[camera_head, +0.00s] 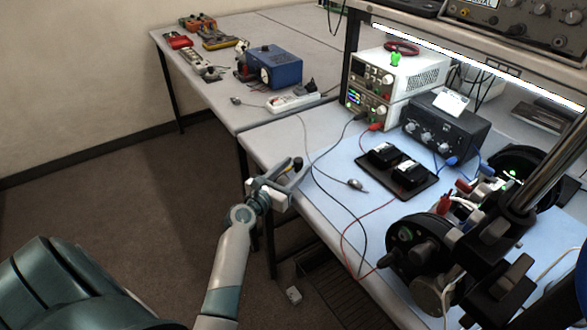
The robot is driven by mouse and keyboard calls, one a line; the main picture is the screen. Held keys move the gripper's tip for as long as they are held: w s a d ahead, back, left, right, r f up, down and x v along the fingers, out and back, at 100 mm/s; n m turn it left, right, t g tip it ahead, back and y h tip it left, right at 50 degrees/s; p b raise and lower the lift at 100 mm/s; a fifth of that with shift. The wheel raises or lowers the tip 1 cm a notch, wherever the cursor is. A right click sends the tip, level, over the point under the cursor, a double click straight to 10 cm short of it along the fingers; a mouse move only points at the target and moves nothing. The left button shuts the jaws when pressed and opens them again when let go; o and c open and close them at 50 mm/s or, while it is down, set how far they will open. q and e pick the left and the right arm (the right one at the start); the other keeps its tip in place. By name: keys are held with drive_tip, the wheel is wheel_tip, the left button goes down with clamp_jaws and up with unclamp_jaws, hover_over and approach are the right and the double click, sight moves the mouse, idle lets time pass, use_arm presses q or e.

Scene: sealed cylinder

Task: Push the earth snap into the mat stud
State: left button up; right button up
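The light blue mat (325,180) covers much of the bench to the right of the gripper. A small grey piece on a thin lead (357,184) lies on the mat, apart from the gripper; it may be the earth snap. I cannot make out the mat stud. My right gripper is not in view.
A black tray with two dark blocks (397,172), a black box with knobs (446,131) and stacked white instruments (372,84) stand on the bench. Red and black leads cross the mat. Bulky black equipment (425,248) fills the right front.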

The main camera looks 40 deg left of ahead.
use_arm(q)
drive_tip(key=shift+s, duration=0.1)
drive_tip(key=s+b, duration=0.2)
drive_tip(key=s, duration=1.5)
drive_tip(key=shift+s+b, duration=0.15)
drive_tip(key=shift+b, duration=0.25)
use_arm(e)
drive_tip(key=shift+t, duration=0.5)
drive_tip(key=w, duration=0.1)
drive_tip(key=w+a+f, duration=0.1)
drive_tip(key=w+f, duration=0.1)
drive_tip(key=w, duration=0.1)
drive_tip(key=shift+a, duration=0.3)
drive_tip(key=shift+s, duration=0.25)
use_arm(q)
drive_tip(key=shift+f, duration=0.1)
